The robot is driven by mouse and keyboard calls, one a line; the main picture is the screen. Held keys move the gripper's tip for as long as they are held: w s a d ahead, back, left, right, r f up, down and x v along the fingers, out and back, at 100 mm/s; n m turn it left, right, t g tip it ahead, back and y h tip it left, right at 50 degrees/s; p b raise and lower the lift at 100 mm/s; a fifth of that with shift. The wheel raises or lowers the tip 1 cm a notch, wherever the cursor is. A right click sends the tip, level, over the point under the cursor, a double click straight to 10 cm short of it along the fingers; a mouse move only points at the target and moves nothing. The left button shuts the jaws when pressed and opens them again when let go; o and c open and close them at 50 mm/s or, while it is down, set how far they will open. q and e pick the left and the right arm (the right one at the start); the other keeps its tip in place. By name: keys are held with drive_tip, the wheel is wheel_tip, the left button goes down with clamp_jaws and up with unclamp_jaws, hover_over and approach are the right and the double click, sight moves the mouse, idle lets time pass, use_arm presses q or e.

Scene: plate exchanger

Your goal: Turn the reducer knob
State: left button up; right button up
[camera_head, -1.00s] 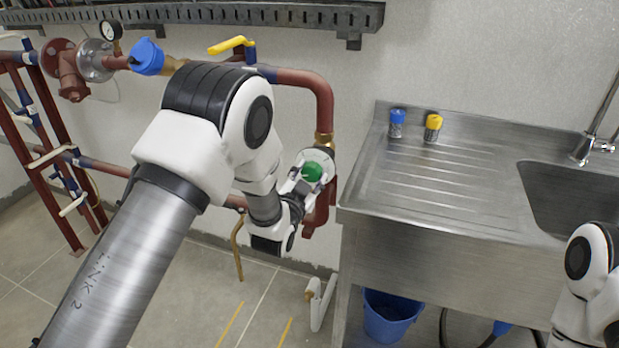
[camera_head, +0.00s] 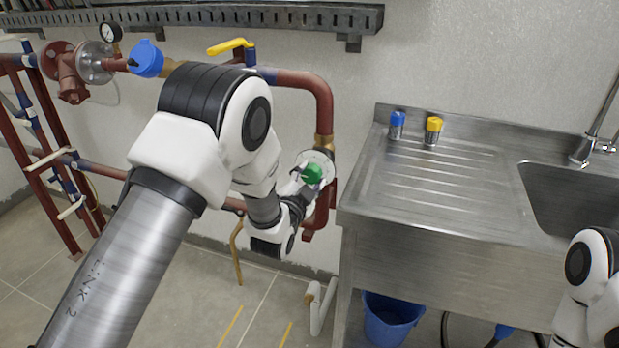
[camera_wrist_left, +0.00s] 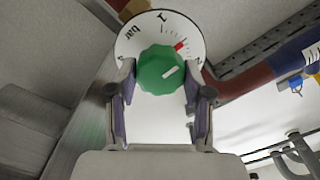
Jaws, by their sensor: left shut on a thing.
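The reducer knob (camera_head: 313,173) is green and sits on a white round dial on the red pipe, left of the sink. In the left wrist view the green knob (camera_wrist_left: 161,70) has a white mark, and the dial (camera_wrist_left: 190,32) behind it shows numbers, "bar" and a red mark. My left gripper (camera_head: 303,181) is at the knob; in the left wrist view its fingers (camera_wrist_left: 158,85) stand on both sides of the knob, shut on it. My right arm (camera_head: 590,285) shows at the lower right edge; its gripper is out of view.
Red pipes (camera_head: 322,100) with a yellow lever (camera_head: 231,46), a blue knob (camera_head: 146,59) and a pressure gauge (camera_head: 110,32) run along the wall. A steel sink counter (camera_head: 440,185) stands at the right, holding blue and yellow capped containers (camera_head: 433,131). A blue bucket (camera_head: 388,322) stands below.

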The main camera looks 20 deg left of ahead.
use_arm(q)
drive_tip(key=o, duration=1.2)
drive_tip(key=shift+c, duration=0.2)
drive_tip(key=s, duration=1.2)
drive_tip(key=shift+a, duration=0.2)
